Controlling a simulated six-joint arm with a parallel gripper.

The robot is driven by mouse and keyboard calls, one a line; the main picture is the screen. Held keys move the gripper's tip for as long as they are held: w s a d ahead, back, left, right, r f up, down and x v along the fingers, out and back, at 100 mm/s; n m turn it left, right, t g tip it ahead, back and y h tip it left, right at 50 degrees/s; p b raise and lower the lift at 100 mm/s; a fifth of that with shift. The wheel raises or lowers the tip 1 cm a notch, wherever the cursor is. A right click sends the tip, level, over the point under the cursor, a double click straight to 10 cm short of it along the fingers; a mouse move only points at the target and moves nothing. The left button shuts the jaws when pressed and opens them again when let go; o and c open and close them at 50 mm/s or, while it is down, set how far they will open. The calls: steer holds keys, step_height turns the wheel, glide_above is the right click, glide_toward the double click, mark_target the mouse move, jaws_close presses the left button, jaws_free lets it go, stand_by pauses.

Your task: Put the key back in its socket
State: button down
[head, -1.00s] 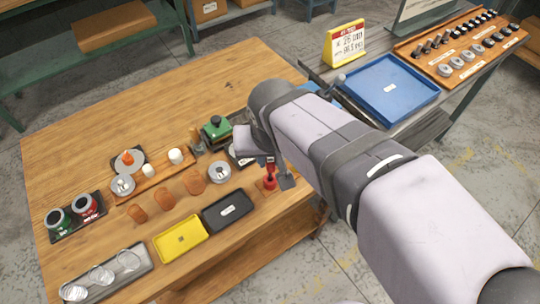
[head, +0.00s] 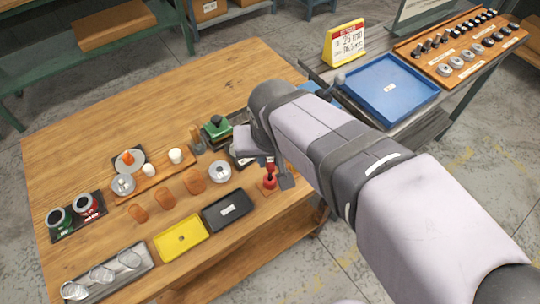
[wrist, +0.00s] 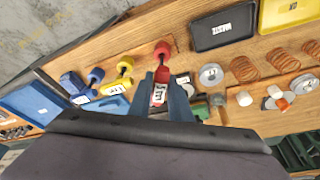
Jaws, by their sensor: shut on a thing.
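The red key (wrist: 158,92), with a white label on its handle, is between the fingers of my gripper (wrist: 161,82) in the wrist view. Its dark shaft points at a round red socket (wrist: 162,49) on a wooden patch by the table edge. Shaft and socket overlap in the picture; I cannot tell how deep the shaft sits. In the head view the red key (head: 270,168) shows just above the red socket (head: 269,184), beside my gripper (head: 278,178). My arm partly hides this area.
A yellow key (wrist: 107,88) and a blue key (wrist: 73,83) stand close beside the red one. The black tray (head: 227,210), yellow tray (head: 181,238), copper-coloured coils (head: 166,198) and green-topped device (head: 216,129) are nearby. The table's back left is clear.

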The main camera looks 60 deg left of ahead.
steer(key=shift+f+b, duration=1)
steer(key=shift+f, duration=0.8)
stand_by(1.8)
stand_by(0.3)
steer(key=c, duration=1.6)
jaws_free()
steer(key=shift+o, duration=0.8)
steer(key=shift+o, duration=1.1)
steer(key=shift+r+p, duration=2.8)
steer(key=shift+r, duration=0.3)
